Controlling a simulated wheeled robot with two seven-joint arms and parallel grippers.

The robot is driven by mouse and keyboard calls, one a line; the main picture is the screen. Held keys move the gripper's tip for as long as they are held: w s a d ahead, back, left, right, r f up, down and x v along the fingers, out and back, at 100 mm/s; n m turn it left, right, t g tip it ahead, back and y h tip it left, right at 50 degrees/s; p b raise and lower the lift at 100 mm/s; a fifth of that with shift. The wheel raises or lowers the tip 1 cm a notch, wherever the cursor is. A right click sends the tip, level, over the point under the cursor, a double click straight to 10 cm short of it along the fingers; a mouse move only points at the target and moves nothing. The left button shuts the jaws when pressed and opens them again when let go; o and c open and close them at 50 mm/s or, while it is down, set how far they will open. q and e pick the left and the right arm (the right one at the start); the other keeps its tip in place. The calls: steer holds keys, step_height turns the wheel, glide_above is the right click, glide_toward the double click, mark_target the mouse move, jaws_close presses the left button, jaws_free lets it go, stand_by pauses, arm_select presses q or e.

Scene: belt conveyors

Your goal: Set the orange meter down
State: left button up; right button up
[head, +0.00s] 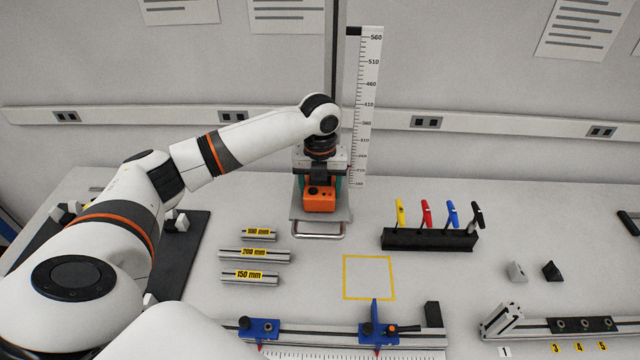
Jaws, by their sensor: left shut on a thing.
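The orange meter (320,201) is a small orange block with dark knobs. It is in the grip of my left gripper (321,181), which points down from above and is shut on it. The meter is over a grey metal plate (318,227) with a front handle, at the foot of a tall post. I cannot tell whether its underside touches the plate. Teal parts show at both sides of the meter. The gripper's fingers are mostly hidden. My right gripper is not in view.
A yellow square outline (369,257) on the table is empty. Labelled metal bars (248,278) lie left of it. A black rack (415,240) with coloured-handled tools stands right. A tall scale (362,100) rises behind. A rail with blue clamps (258,328) lies in front.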

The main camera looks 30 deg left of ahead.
mark_target(321, 184)
arm_select(q)
steer(key=shift+f, duration=0.1)
steer(key=o, duration=1.1)
steer(key=shift+w, duration=0.1)
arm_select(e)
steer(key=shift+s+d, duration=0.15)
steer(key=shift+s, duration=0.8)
arm_select(q)
steer(key=shift+r, duration=0.35)
step_height(321, 184, up, 12)
steer(key=b, duration=0.4)
steer(key=shift+f, duration=0.25)
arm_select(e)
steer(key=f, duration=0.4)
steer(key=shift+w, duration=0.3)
